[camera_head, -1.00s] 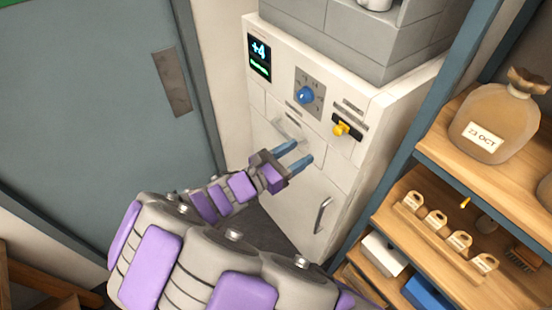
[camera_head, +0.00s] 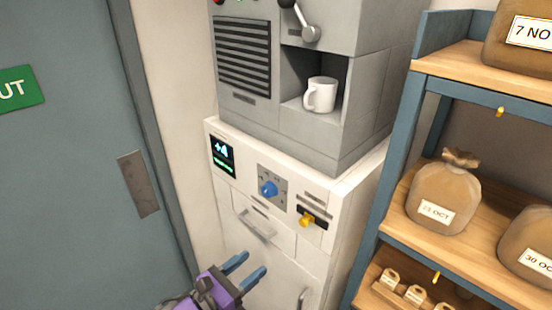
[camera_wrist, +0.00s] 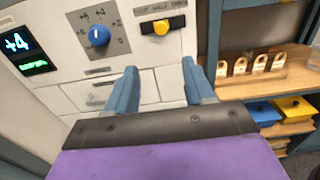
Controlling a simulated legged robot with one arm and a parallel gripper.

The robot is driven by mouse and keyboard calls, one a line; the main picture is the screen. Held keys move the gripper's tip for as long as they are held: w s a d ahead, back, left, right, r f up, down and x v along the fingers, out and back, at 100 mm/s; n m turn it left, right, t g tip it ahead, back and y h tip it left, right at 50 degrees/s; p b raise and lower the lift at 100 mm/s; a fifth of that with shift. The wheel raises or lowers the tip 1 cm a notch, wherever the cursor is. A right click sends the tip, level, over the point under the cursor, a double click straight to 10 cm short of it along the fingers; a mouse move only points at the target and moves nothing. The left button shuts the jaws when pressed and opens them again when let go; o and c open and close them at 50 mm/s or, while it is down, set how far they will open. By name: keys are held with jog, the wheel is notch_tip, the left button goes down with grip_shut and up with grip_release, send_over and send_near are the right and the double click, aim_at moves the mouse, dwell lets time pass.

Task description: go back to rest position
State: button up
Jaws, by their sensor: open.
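My gripper (camera_head: 244,271) is open and empty, its two blue fingers apart, low in the head view in front of the white cabinet (camera_head: 270,223). In the wrist view my gripper (camera_wrist: 162,92) points toward the cabinet front (camera_wrist: 170,50), with nothing between the fingers. The cabinet has a lit display (camera_head: 223,157), a blue knob (camera_head: 268,188), a yellow switch (camera_head: 307,220) and a drawer with a handle (camera_head: 256,226). Most of my arm is out of the head view.
A grey machine (camera_head: 300,130) with a white mug (camera_head: 320,95) in its recess stands on the cabinet. Shelves (camera_head: 395,200) on the right hold tied bags (camera_head: 443,197) and padlocks (camera_wrist: 240,66). A grey door (camera_head: 65,170) is on the left.

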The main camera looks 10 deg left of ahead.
jog(key=s+d+f+m+g+h+b, duration=0.1)
jog(key=s+d+m+g+b, duration=0.2)
jog(key=d+m+g, duration=0.7)
jog(key=s+d+f+m+g+b, duration=0.1)
jog(key=s+d+m+g+b, duration=0.3)
jog(key=d, duration=1.2)
jog(key=s+d+f+m+g+y+b, duration=0.25)
jog(key=s+d+f+m+y, duration=0.2)
jog(key=s+m, duration=0.3)
jog(key=s+a+f+m+y+b, duration=0.2)
jog(key=s+a+m+y+b, duration=0.2)
jog(key=s+m+y, duration=0.3)
jog(key=shift+s+a+f, duration=0.25)
jog(key=shift+s+a, duration=0.15)
jog(key=shift+s, duration=0.4)
jog(key=shift+t+y, duration=0.25)
